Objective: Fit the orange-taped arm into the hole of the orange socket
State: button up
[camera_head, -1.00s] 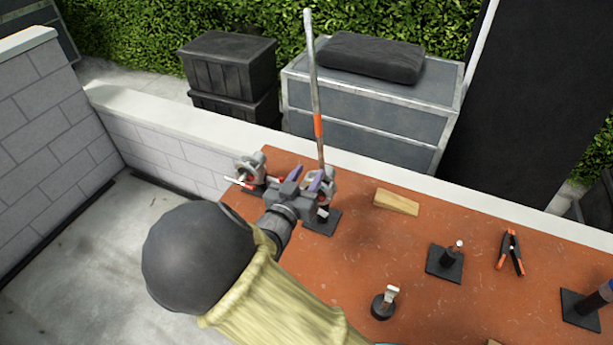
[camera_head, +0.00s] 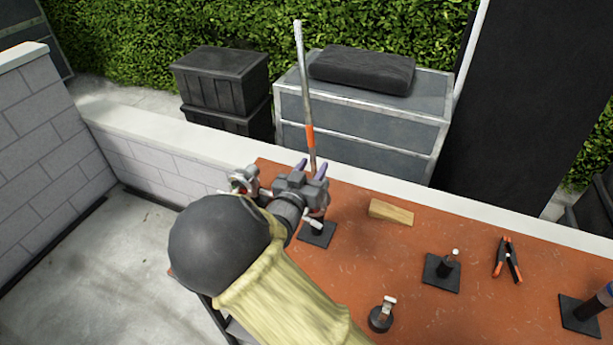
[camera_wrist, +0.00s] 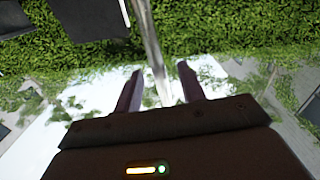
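The orange-taped arm is a long silver rod (camera_head: 303,75) with an orange band, standing nearly upright at the table's far left. It also shows in the wrist view (camera_wrist: 149,38), passing between the fingers. My gripper (camera_head: 311,167) is at the rod's lower part, with its purple fingers apart on either side. In the wrist view my gripper (camera_wrist: 157,80) is open, with gaps beside the rod. A metal clamp head (camera_head: 243,180) stands left of my gripper. My gripper hides the rod's lower end. I cannot make out an orange socket.
The red-brown table (camera_head: 370,265) bears a wooden wedge (camera_head: 391,212), a black stand (camera_head: 442,270), an orange-tipped spring clamp (camera_head: 507,260) and a small round black fitting (camera_head: 382,315). A low wall (camera_head: 150,135) runs behind. The table's middle has free room.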

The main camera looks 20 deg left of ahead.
aim_at(308, 134)
jog(key=shift+w, duration=0.85)
jog(key=shift+c, duration=0.2)
grip_shut()
jog(key=shift+r, duration=0.1)
jog(key=shift+a+r+p, duration=0.15)
jog(key=shift+r+p, duration=0.95)
jog(key=shift+r, duration=0.45)
jog(key=shift+a+r+p, duration=0.2)
jog(key=shift+r+p, duration=0.9)
jog(key=shift+r, duration=0.5)
jog(key=shift+a+r+p, duration=0.15)
jog(key=shift+r+p, duration=0.95)
jog(key=shift+r, duration=0.45)
